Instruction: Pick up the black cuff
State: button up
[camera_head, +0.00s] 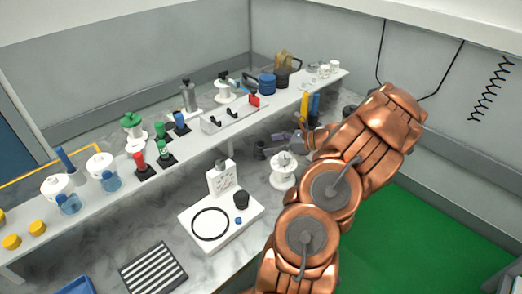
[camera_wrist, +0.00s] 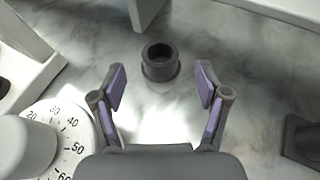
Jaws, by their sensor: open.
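The black cuff (camera_wrist: 160,62) is a short, dark, hollow ring with a wider lower rim. It stands upright on the marbled counter in the wrist view, just beyond my fingertips and roughly centred between them. My gripper (camera_wrist: 160,78) is open and empty, with its purple-padded fingers spread on either side of the space before the cuff. In the head view my gripper (camera_head: 279,143) is low over the counter below the shelf, and a small dark piece that looks like the cuff (camera_head: 259,151) stands at its left.
A white numbered dial (camera_wrist: 62,135) is close to my left finger; it also shows in the head view (camera_head: 283,172). A dark object (camera_wrist: 304,140) stands at the right. A white board (camera_head: 222,232) and a crowded raised shelf (camera_head: 205,140) are nearby.

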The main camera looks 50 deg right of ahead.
jog(key=shift+p+x, duration=0.85)
jog(key=shift+x, duration=2.85)
jog(key=c, duration=1.3)
jog(key=shift+r, duration=0.15)
